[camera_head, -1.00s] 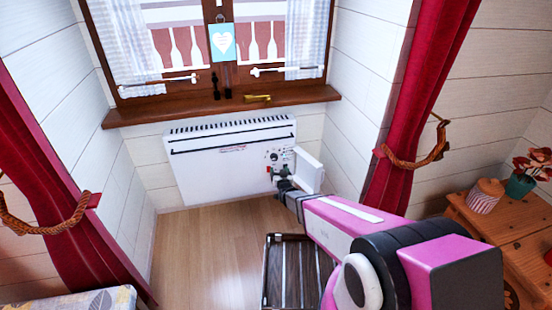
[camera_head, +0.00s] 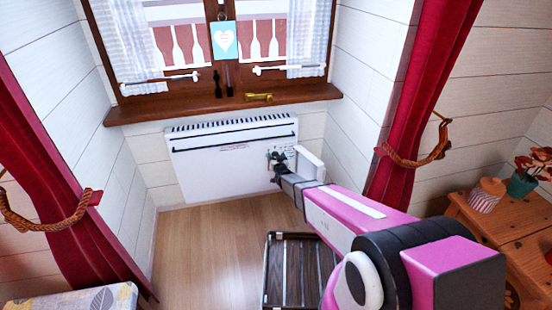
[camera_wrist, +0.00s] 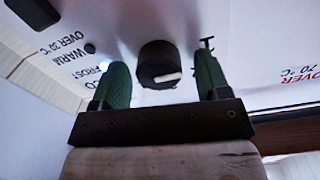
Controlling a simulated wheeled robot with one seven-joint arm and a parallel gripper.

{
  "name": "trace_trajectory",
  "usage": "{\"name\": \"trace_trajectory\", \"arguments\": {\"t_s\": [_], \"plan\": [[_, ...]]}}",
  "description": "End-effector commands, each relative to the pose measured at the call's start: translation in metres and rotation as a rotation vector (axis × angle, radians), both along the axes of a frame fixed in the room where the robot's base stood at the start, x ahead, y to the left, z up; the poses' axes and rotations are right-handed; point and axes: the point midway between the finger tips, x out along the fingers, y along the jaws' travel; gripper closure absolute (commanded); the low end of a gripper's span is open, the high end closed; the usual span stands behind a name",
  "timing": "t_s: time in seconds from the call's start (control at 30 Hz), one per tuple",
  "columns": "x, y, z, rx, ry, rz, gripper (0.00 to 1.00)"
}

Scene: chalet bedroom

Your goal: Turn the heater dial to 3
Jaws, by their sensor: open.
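The heater (camera_head: 215,175) is a white panel under the window, with an open flap (camera_head: 311,163) at its right end. My gripper (camera_head: 276,157) is at the control area there and covers most of it in the head view. In the wrist view a round black dial (camera_wrist: 157,60) with a white mark on its lower edge sits between the two green fingers of my gripper (camera_wrist: 160,72). The fingers are open, one on each side, with visible gaps to the dial. A second dark knob (camera_wrist: 36,12) is at the top left. No numbers around the dial are readable.
Printed words such as "WARM" and "FROST" show on the panel left of the dial. A wooden sill (camera_head: 170,108) runs above the heater. A dark slatted rack (camera_head: 288,272) stands on the floor under my arm. Red curtains (camera_head: 425,90) hang at both sides.

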Motion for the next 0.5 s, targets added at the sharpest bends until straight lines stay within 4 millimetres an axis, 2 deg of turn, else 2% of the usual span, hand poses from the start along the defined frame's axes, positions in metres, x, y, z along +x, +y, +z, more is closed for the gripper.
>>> {"name": "trace_trajectory", "arguments": {"t_s": [0.07,0.1,0.23,0.5], "plan": [[-0.0004,-0.0001,0.0001,0.0,0.0,0.0,0.31],[-0.0004,-0.0001,0.0,0.0,0.0,0.0,0.37],[-0.0005,-0.0001,0.0,0.0,0.0,0.0,0.79],[-0.0007,-0.0003,0.0,0.012,0.003,0.0,0.8]]}}
